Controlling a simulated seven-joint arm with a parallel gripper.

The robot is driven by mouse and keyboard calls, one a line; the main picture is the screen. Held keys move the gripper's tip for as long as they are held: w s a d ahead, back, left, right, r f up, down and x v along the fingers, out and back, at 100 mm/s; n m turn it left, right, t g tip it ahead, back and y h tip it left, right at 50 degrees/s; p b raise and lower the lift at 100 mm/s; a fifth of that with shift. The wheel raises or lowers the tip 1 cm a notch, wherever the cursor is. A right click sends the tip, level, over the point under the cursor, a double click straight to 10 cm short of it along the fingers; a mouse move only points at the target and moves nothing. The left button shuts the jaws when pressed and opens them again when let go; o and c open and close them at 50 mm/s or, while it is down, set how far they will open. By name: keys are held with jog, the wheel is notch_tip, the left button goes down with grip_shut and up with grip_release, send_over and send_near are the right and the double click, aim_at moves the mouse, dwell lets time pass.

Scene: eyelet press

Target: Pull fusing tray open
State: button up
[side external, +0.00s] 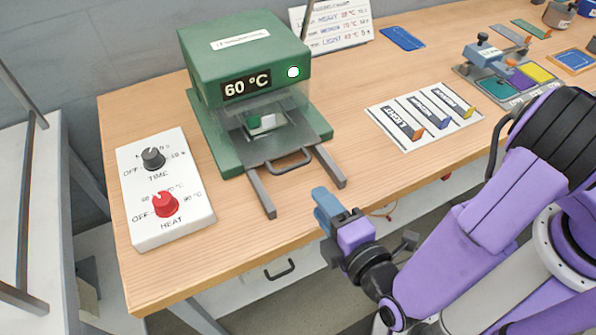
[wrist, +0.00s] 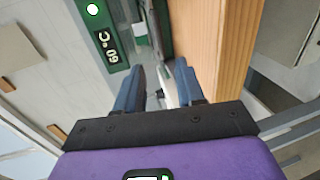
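A grey bar handle (side external: 289,163) is on the tray's front. A small white and green piece (side external: 262,123) lies inside the press opening. My gripper (side external: 325,207) is in front of the handle and apart from it, near the right rail's end. In the wrist view, the two blue fingers (wrist: 158,82) stand apart with a gap between them. Nothing is clearly held; the handle is hard to make out there.
The press display reads 60 °C, with a lit light beside it. A white control box (side external: 163,190) with TIME and HEAT knobs stands left. A white board with labelled strips (side external: 424,115) lies right. The wooden table's front (side external: 240,235) has clear room. A drawer handle (side external: 279,270) shows below.

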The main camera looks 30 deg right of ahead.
jog(key=x, duration=1)
jog(key=shift+w, duration=0.2)
grip_shut()
